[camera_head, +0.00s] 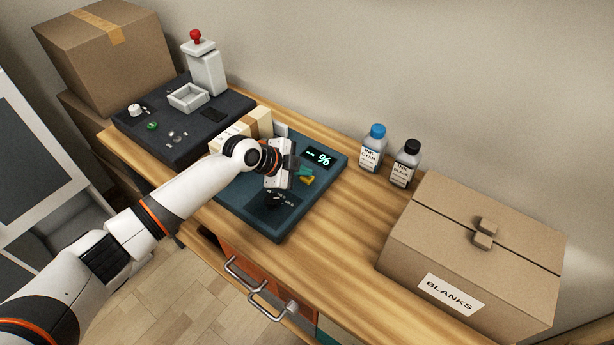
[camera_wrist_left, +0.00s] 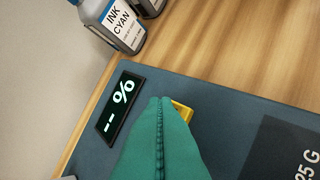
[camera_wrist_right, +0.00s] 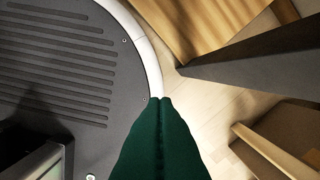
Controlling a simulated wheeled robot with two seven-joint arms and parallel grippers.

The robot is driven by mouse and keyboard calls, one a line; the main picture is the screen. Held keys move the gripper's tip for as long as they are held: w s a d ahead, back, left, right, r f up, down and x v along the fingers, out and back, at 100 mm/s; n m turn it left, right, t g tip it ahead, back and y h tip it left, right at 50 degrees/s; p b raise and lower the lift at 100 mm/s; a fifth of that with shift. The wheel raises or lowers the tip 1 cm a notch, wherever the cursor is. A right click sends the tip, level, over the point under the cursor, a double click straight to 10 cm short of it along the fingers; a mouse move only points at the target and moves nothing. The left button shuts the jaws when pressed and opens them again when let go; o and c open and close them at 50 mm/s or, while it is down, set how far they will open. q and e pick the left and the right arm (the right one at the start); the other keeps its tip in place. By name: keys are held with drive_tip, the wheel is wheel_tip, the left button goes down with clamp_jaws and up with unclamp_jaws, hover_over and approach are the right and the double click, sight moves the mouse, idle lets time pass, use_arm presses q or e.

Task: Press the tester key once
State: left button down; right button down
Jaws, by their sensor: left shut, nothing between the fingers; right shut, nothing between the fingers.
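The tester is a dark blue panel (camera_head: 327,190) on the wooden bench, with a black display (camera_head: 321,158) reading "-- %". The display also shows in the left wrist view (camera_wrist_left: 120,103). A yellow key (camera_head: 307,181) sits on the panel below the display. In the left wrist view the key (camera_wrist_left: 183,110) is partly hidden behind my left fingers. My left gripper (camera_head: 303,171) is shut and empty, its green fingertips right at the key; I cannot tell whether they touch it. My right gripper (camera_wrist_right: 160,100) is shut and empty, seen only in the right wrist view, above the floor.
Two ink bottles, blue-capped (camera_head: 373,148) and black-capped (camera_head: 404,163), stand behind the tester. A cardboard box marked BLANKS (camera_head: 470,250) is to the right. A dark press base (camera_head: 180,150) is to the left. Bare bench lies between tester and box.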

sight(303, 179)
use_arm(q)
drive_tip(key=shift+f+b, duration=0.45)
drive_tip(key=shift+f, duration=0.05)
drive_tip(key=shift+r, duration=0.1)
idle(0.5)
drive_tip(key=shift+r+p, duration=0.6)
drive_tip(key=shift+r, duration=0.25)
drive_tip(key=shift+r+p, duration=1.75)
drive_tip(key=shift+r, duration=0.8)
drive_tip(key=shift+f, duration=0.1)
